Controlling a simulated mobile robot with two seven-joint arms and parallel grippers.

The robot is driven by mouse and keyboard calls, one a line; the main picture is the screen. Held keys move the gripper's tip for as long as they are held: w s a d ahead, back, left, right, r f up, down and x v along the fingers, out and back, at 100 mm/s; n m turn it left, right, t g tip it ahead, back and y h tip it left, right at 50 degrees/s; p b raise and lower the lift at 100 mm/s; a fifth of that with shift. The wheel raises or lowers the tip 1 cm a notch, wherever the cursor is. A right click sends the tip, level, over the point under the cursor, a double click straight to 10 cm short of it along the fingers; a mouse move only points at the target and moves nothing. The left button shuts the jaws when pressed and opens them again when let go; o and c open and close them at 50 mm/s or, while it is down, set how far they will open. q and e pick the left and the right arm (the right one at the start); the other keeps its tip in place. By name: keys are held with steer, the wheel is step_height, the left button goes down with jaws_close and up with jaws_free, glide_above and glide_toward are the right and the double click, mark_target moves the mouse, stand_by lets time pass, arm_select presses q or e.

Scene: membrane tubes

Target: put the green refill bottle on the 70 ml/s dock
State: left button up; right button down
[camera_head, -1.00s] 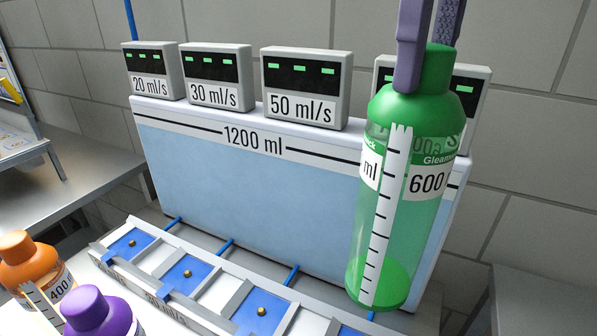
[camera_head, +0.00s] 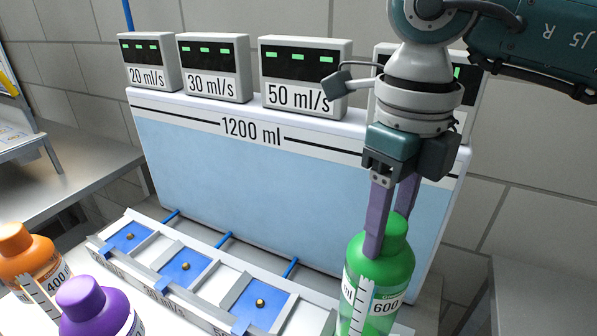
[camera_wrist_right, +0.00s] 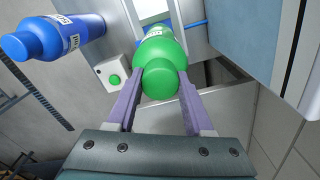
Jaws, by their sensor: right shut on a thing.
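The green refill bottle (camera_head: 380,275), marked 600, is upright at the right end of the dock row (camera_head: 215,262). My right gripper (camera_head: 390,232) comes down from above and is shut on its green cap. In the right wrist view the cap (camera_wrist_right: 165,80) sits between the two purple fingers. The bottle's base is cut off by the head view's lower edge, so I cannot tell whether it touches a dock. The bottle covers the rightmost dock; my arm hides the label of the rightmost display (camera_head: 462,75). My left gripper is not in view.
A large 1200 ml tank (camera_head: 240,185) stands behind the docks, with displays along its top. Three blue docks to the left are empty. An orange bottle (camera_head: 25,255) and a purple bottle (camera_head: 95,305) stand front left. A blue bottle (camera_wrist_right: 60,38) and a green-button box (camera_wrist_right: 113,78) show in the wrist view.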

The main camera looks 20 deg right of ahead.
steer(key=shift+f, duration=0.25)
steer(key=shift+c, duration=1.4)
jaws_free()
steer(key=shift+r, duration=0.3)
step_height(320, 180, up, 12)
steer(key=b, duration=0.1)
steer(key=shift+f, duration=0.15)
